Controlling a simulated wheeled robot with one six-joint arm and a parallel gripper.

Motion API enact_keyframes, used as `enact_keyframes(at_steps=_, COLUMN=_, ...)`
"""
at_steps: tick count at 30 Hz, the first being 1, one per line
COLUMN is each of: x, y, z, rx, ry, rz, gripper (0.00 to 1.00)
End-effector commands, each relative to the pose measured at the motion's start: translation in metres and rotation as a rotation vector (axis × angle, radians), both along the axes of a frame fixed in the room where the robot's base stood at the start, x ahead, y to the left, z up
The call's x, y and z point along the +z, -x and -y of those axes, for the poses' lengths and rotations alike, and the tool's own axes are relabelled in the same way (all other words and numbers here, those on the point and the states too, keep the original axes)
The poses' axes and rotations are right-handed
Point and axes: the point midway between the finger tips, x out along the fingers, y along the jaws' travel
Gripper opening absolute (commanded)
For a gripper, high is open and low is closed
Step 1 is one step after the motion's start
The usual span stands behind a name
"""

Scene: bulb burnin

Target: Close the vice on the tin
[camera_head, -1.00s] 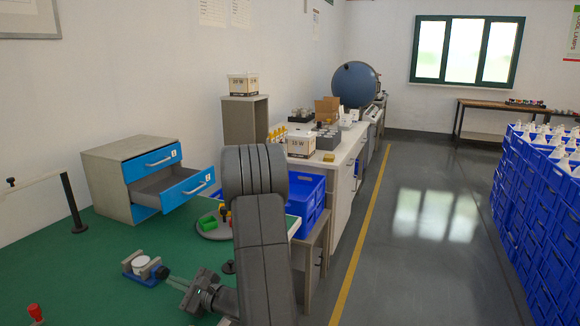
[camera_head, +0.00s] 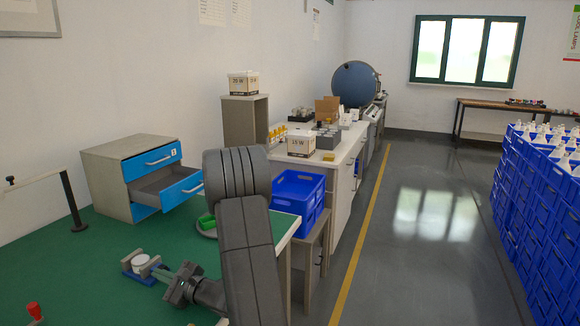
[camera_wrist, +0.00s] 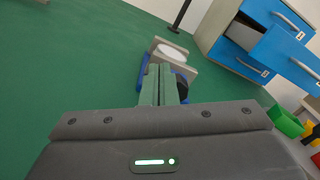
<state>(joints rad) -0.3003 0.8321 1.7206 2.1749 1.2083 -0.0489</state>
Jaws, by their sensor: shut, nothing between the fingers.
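The vice (camera_head: 130,262) stands on the green bench top, with a blue base and grey jaws. The tin (camera_head: 141,261), a small round piece with a white top, sits between its jaws; its white top also shows in the wrist view (camera_wrist: 171,53). My gripper (camera_head: 156,274) is shut and empty, its fingertips at the near side of the vice. In the wrist view the fingers (camera_wrist: 160,84) point at the vice (camera_wrist: 143,75) and hide part of it. I cannot tell whether the fingers touch it or whether both jaws meet the tin.
A drawer cabinet (camera_head: 125,173) with an open drawer stands behind the vice. A black post (camera_head: 73,203) stands at the left.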

Motion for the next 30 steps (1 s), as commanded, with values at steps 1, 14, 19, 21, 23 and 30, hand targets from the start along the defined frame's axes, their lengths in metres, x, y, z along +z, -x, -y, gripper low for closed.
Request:
enact_keyframes(at_steps=1, x=-0.0006, y=-0.0004, z=0.0002, rx=0.0, ry=0.0, rz=0.0, gripper=0.0)
enact_keyframes(at_steps=14, x=-0.0024, y=-0.003, z=0.0015, rx=0.0, ry=0.001, rz=0.0, gripper=0.0)
enact_keyframes(at_steps=19, x=-0.0017, y=-0.0044, z=0.002, rx=-0.002, ry=0.001, rz=0.0, gripper=0.0)
enact_keyframes(at_steps=21, x=-0.001, y=-0.0053, z=0.0024, rx=-0.002, ry=0.001, rz=0.0, gripper=0.0)
enact_keyframes(at_steps=23, x=0.0, y=-0.0061, z=0.0028, rx=-0.003, ry=0.001, rz=0.001, gripper=0.0)
enact_keyframes(at_steps=30, x=0.0031, y=-0.0094, z=0.0041, rx=-0.001, ry=0.001, rz=0.001, gripper=0.0)
